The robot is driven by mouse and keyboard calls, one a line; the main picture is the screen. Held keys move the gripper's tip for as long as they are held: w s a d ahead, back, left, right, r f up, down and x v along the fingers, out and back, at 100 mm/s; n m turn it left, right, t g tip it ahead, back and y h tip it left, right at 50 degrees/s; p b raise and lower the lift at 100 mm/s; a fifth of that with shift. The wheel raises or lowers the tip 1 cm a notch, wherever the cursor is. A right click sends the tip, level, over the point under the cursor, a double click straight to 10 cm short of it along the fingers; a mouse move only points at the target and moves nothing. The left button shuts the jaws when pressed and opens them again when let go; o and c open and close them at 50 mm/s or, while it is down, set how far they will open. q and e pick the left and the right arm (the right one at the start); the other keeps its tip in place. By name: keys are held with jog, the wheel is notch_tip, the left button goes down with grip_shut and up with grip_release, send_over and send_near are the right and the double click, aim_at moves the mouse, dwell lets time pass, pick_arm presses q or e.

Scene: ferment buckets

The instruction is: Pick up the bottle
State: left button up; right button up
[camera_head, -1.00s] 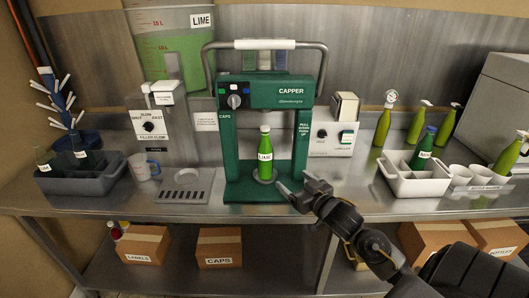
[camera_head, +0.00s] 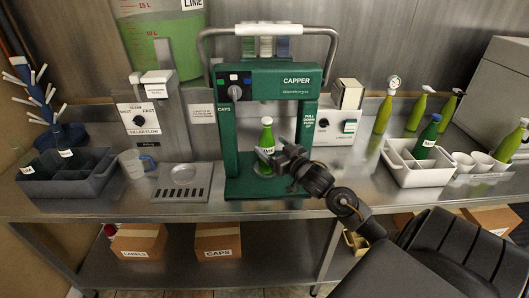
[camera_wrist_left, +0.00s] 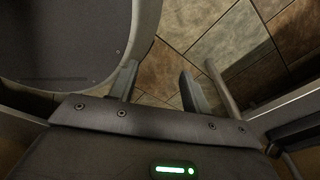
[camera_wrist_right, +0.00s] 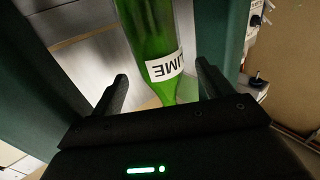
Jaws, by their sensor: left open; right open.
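The green bottle (camera_head: 266,135) with a white label stands upright on the base of the green capper (camera_head: 268,85). My right gripper (camera_head: 276,158) is in front of it and hides part of its lower half. In the right wrist view the bottle (camera_wrist_right: 158,50) with its LIME label lies between and beyond the two open fingers of my right gripper (camera_wrist_right: 162,90); I cannot tell if they touch it. My left gripper (camera_wrist_left: 160,82) is open and empty in the left wrist view, above a tiled floor. It is not in the head view.
A white crate (camera_head: 418,176) holding a dark green bottle (camera_head: 427,137) stands at right, near several green bottles. A grey crate (camera_head: 60,187) stands at left, beside a measuring jug (camera_head: 133,162) and drip tray (camera_head: 182,195). The capper's posts flank the bottle.

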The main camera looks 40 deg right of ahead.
aim_at(263, 138)
jog(key=shift+w, duration=0.25)
jog(key=w+p, duration=0.1)
jog(key=w, duration=0.3)
jog(key=shift+w+d+r+p, duration=0.15)
jog(key=shift+w+p, duration=0.1)
jog(key=shift+p, duration=0.15)
jog(key=shift+w, duration=0.2)
pick_arm(q)
jog(key=shift+s+a+r, duration=0.15)
jog(key=shift+s+r, duration=0.6)
jog(key=shift+r, duration=0.1)
pick_arm(e)
jog(key=shift+c, duration=0.3)
pick_arm(q)
jog(key=shift+w, duration=0.15)
pick_arm(e)
jog(key=c, duration=1.4)
